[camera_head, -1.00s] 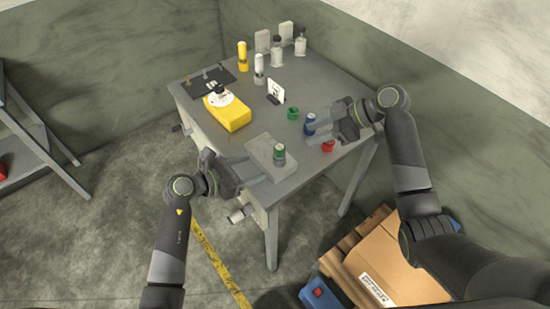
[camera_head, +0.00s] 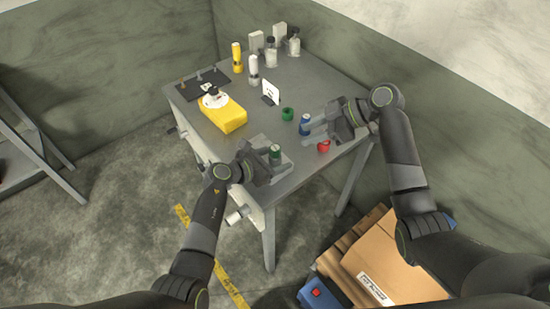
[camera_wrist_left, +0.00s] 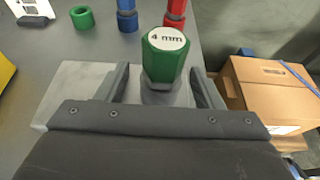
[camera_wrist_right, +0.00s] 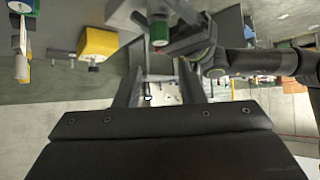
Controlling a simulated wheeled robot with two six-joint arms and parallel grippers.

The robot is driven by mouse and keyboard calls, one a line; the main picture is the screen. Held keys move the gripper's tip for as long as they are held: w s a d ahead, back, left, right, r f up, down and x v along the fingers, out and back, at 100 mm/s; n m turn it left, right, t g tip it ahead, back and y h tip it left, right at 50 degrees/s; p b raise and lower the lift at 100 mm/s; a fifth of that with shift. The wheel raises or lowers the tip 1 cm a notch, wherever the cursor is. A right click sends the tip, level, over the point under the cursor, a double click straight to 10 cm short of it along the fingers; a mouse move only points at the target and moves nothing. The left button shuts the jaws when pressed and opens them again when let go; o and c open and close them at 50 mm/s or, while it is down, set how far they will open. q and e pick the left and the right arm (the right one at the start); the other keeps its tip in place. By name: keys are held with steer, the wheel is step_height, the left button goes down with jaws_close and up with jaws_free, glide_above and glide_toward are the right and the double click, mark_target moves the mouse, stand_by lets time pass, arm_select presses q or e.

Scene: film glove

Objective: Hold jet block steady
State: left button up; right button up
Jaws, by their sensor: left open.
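The jet block appears as a grey slab (camera_head: 268,143) at the table's near edge. It also shows at the left of the left wrist view (camera_wrist_left: 68,85). A green hexagonal jet marked "4 mm" (camera_wrist_left: 163,58) stands upright on it; the head view shows it too (camera_head: 275,153). My left gripper (camera_head: 277,168) is open, low at the block, with one finger on each side of the jet's grey base. Contact cannot be told. My right gripper (camera_head: 312,131) has its fingers apart, farther right over the table, close beside a blue-topped piece (camera_head: 304,124).
A red piece (camera_head: 323,146) and a green ring (camera_head: 287,114) are near the right gripper. A yellow box (camera_head: 225,115), a white card (camera_head: 271,91) and several bottles stand farther back.

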arm_select(q)
steer(key=shift+c, duration=0.4)
jaws_close()
arm_select(e)
steer(key=o, duration=0.4)
steer(key=shift+a, duration=0.1)
steer(key=m+t+h, duration=0.1)
steer(key=m+h, duration=0.5)
steer(key=h, duration=0.1)
glide_toward(275, 148)
steer(key=shift+m, duration=0.3)
steer(key=x, duration=1)
steer(key=shift+w+f, duration=0.1)
